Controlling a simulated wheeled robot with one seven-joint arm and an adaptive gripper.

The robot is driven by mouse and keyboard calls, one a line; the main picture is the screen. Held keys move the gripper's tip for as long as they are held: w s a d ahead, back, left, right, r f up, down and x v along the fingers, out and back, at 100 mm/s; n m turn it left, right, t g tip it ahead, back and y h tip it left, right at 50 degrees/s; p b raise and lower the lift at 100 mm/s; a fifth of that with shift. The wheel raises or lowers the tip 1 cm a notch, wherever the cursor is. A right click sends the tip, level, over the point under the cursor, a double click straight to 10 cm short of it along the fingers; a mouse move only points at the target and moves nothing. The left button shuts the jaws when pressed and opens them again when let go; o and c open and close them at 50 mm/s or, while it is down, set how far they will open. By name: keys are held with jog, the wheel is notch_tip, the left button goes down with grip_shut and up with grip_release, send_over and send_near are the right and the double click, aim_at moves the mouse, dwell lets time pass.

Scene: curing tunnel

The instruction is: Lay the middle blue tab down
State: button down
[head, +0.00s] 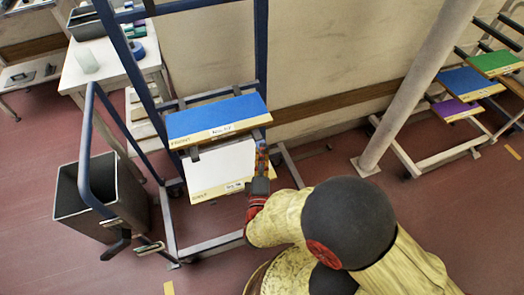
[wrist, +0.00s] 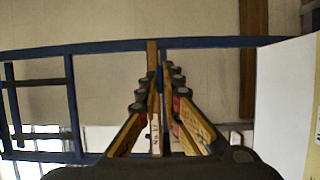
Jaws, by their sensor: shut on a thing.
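The blue tab (head: 217,115) is a flat blue board with a labelled tan front edge. It shows at the upper level of the blue-framed rack in the head view, above a white board (head: 218,168). My gripper (head: 261,147) is at its right end, just below its front corner in the picture. In the wrist view, my gripper's fingers (wrist: 157,95) close on a thin tan and blue strip (wrist: 153,60), which looks like this board seen edge-on. The contact itself is partly hidden by the fingers. The white board (wrist: 288,105) fills the right of the wrist view.
The rack's blue post (head: 262,50) stands behind the board's right end. A grey bin (head: 100,195) stands at the left. A slanted pale column (head: 420,80) and another rack with blue, green and purple boards (head: 468,82) are at the right.

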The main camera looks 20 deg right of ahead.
jog(key=shift+d, duration=0.1)
dwell(0.3)
jog(key=c, duration=2)
grip_release()
jog(key=shift+v, duration=6)
